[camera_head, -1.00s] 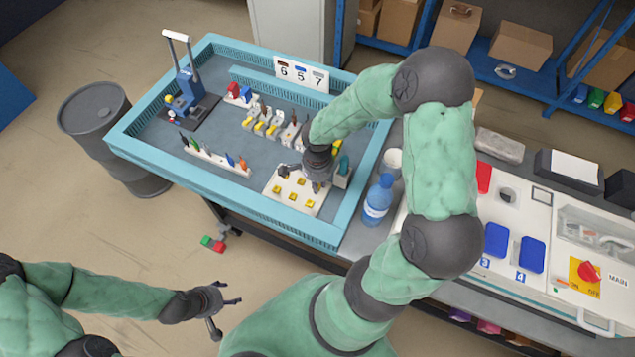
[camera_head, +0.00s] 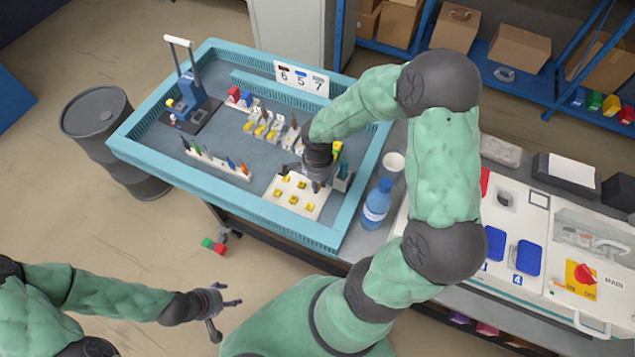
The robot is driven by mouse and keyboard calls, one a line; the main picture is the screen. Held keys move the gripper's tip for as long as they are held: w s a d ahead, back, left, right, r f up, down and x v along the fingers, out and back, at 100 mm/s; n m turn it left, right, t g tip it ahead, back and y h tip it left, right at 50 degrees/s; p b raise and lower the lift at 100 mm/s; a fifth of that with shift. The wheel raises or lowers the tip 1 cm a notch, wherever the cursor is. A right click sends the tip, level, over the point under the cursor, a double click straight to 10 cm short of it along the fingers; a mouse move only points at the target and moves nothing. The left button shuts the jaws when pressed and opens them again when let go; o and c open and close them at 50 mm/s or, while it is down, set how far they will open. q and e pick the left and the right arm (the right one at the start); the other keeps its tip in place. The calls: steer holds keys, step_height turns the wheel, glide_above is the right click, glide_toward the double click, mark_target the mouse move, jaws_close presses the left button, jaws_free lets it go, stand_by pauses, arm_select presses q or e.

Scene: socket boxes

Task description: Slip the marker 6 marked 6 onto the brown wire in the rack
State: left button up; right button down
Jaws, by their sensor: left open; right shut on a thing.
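A white tray (camera_head: 272,196) with several yellow markers (camera_head: 293,199) lies near the front right of the blue-walled bin. The number on each marker is too small to read. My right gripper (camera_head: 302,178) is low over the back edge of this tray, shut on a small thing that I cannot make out. Behind it, a row of white and yellow pieces (camera_head: 263,129) has thin wire ends, some brownish; my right arm hides part of the row. I cannot tell the brown wire surely. My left gripper (camera_head: 224,307) is open and empty, outside the bin at the lower left.
A strip with coloured pieces (camera_head: 217,163) and a blue handled tool (camera_head: 187,92) are to the left. A blue bottle (camera_head: 377,204) and a white cup (camera_head: 393,162) stand just right of the bin.

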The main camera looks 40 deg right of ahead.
steer(key=shift+r+p, duration=0.8)
steer(key=shift+r, duration=0.7)
